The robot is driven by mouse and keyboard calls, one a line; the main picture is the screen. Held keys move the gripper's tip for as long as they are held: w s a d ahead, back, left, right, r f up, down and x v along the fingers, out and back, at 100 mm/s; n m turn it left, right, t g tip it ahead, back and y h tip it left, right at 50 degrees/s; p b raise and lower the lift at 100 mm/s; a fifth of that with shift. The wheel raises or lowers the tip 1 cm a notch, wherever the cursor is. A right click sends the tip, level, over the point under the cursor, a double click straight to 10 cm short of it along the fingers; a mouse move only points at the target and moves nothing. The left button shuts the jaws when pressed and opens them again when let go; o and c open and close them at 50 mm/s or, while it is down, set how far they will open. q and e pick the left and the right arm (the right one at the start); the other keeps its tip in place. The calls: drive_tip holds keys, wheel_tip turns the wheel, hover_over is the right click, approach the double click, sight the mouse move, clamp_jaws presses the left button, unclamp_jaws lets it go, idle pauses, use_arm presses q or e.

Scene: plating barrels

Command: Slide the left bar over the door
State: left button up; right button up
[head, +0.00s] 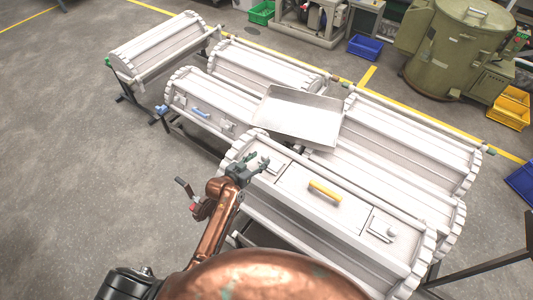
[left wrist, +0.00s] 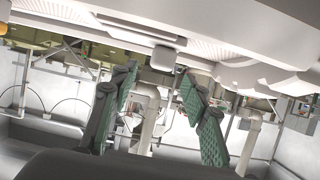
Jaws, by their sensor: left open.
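The nearest white barrel has a door (head: 318,196) with a yellow handle (head: 325,191). The left bar (head: 273,166) is a small pale plate with a knob at the door's left end. A matching right bar (head: 384,229) sits at its right end. My left gripper (head: 257,161) is open beside the left bar, its fingers partly covering it. In the left wrist view, the green-padded fingers (left wrist: 158,80) are apart, and a small pale knob (left wrist: 163,58) shows between their tips. I cannot tell whether they touch it. My right gripper is not in view.
A metal tray (head: 297,116) lies behind the near barrel. Other white barrels stand close around, one with a blue handle (head: 201,112). A green tank (head: 455,50), blue bins and yellow bins stand at the back right. The floor on the left is clear.

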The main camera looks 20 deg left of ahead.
sight(264, 156)
use_arm(q)
drive_tip(key=x, duration=0.4)
drive_tip(key=shift+f, duration=0.1)
drive_tip(key=shift+w+f, duration=0.15)
drive_tip(key=shift+w, duration=0.15)
drive_tip(key=shift+w+d, duration=0.15)
drive_tip(key=shift+w, duration=0.1)
drive_tip(key=c, duration=0.7)
clamp_jaws()
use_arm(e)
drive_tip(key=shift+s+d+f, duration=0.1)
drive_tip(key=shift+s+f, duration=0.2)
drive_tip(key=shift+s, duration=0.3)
use_arm(q)
drive_tip(key=shift+s, duration=0.1)
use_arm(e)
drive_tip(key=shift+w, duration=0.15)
